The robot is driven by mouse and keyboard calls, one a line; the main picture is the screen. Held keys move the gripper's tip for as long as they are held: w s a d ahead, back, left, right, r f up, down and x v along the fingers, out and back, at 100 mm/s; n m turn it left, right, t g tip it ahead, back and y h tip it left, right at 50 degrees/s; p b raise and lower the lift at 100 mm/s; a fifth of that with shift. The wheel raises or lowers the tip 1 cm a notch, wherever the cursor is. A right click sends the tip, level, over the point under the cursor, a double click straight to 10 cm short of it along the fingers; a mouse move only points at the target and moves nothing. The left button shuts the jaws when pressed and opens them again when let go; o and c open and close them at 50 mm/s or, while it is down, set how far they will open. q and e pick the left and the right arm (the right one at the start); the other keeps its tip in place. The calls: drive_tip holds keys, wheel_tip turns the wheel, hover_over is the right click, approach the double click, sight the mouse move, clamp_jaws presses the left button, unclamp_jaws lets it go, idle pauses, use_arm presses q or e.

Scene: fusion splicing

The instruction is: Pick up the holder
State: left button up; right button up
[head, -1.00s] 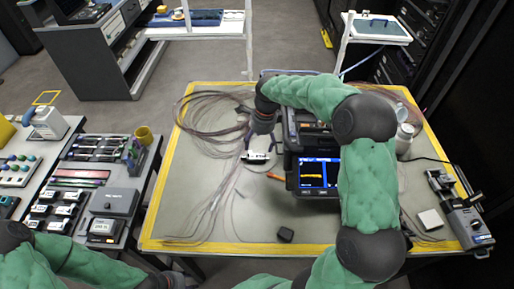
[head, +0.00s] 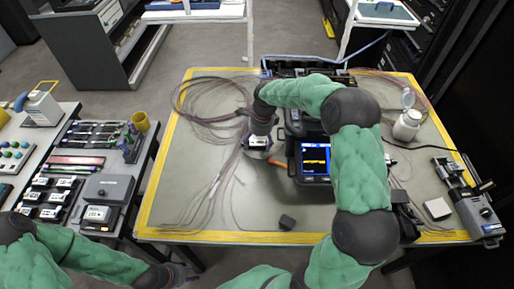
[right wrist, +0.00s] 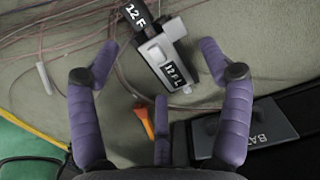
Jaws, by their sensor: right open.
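The holder (right wrist: 165,58) is a small white and grey block with dark printed labels, lying on the table mat among thin fibers. In the head view the holder (head: 257,141) is partly hidden under my right gripper (head: 259,132). In the right wrist view my right gripper (right wrist: 158,62) is open, its purple fingers spread to either side of the holder. No finger clearly touches it. My left gripper (head: 182,275) is low at the front left, off the table's edge; its fingers are too small to read.
The fusion splicer (head: 313,158) with a lit screen stands just right of the holder. An orange tool (head: 278,163) lies between them. Coiled fibers (head: 205,105) spread to the left.

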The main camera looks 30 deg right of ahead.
drive_tip(key=shift+f, duration=0.35)
drive_tip(key=shift+r, duration=0.1)
drive_tip(key=c, duration=1.3)
drive_tip(key=shift+c, duration=0.2)
drive_tip(key=shift+r, duration=0.15)
drive_tip(key=shift+r+p, duration=0.4)
drive_tip(key=shift+r, duration=0.25)
drive_tip(key=s+a+r+p, duration=0.6)
drive_tip(key=s+a+r, duration=0.2)
drive_tip(key=s+r, duration=0.3)
drive_tip(key=shift+s+r, duration=0.2)
